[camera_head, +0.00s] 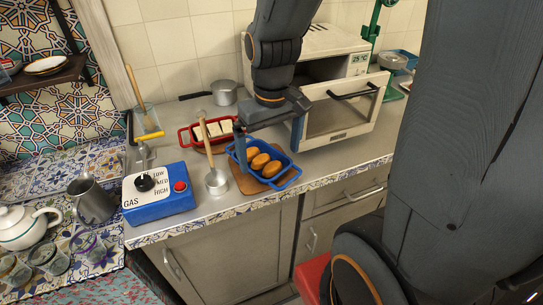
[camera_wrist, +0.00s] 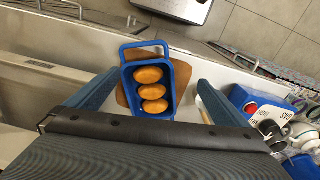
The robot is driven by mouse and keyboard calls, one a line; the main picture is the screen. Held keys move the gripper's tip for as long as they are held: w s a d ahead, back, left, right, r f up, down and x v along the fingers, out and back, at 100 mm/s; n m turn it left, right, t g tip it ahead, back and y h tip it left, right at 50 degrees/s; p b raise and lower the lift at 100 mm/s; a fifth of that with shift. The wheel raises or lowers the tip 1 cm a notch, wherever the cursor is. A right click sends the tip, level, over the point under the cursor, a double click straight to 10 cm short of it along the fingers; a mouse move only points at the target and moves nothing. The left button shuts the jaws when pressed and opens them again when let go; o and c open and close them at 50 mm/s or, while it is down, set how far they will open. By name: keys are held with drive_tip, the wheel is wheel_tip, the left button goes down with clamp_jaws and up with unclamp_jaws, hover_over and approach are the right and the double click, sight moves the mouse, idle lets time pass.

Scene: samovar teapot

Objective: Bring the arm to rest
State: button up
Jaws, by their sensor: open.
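My arm reaches down from the top of the head view, with my gripper (camera_head: 268,140) above the counter and near the blue tray (camera_head: 293,181). In the wrist view my gripper (camera_wrist: 157,82) is open, its two blue-grey fingers spread apart with nothing held between them. The blue tray also shows beyond the fingers in the wrist view (camera_wrist: 125,97). It holds three golden-brown rolls (camera_head: 260,161) and lies on a brown wooden board (camera_head: 243,184). Part of the tray's far side is hidden by my gripper in the head view.
A white oven (camera_head: 325,42) with its door (camera_head: 345,115) open stands close right of my arm. A white teapot (camera_head: 20,230) stands far left.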

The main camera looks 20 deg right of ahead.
drive_tip(key=shift+m, duration=0.7)
drive_tip(key=s, duration=0.1)
drive_tip(key=s+f, duration=0.1)
drive_tip(key=s, duration=0.1)
drive_tip(key=shift+s+a+f, duration=0.15)
drive_tip(key=shift+s+f, duration=0.2)
drive_tip(key=shift+f, duration=0.05)
drive_tip(key=shift+w, duration=0.1)
